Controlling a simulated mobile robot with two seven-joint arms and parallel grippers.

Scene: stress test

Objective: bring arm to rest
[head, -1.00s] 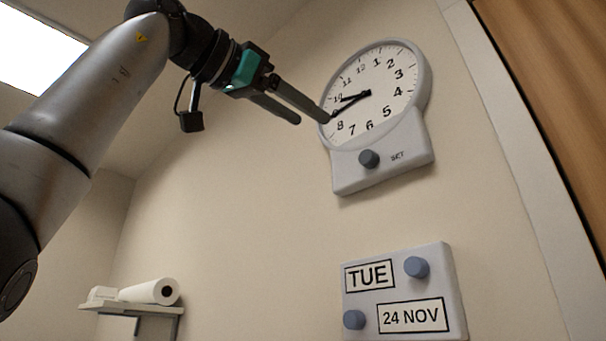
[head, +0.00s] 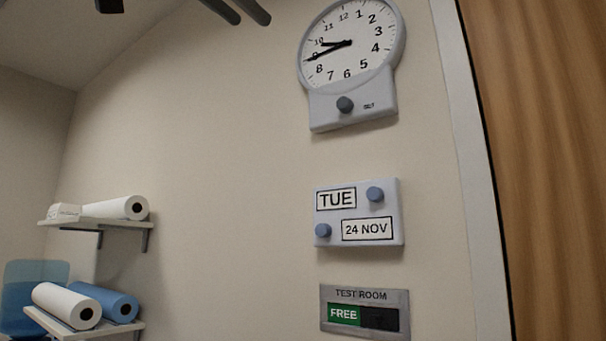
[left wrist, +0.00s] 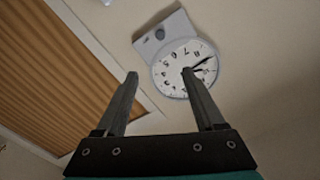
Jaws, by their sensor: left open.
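My left gripper (left wrist: 160,74) is open and empty in the left wrist view, its two fingers apart. The wall clock (left wrist: 170,78) appears upside down beyond the fingers, with the right finger overlapping its face. In the head view only dark finger ends of the left gripper (head: 245,10) show at the top edge, left of the clock (head: 350,45). The clock has a white face and a grey lower part with a dark knob (head: 345,105). My right gripper is not in view.
Below the clock are a date panel (head: 330,217) reading TUE, 24 NOV, and a TEST ROOM sign (head: 362,295) showing FREE. Shelves with white rolls (head: 120,207) and a blue roll (head: 105,303) are at left. A wooden door (head: 540,170) is at right. The wall between is bare.

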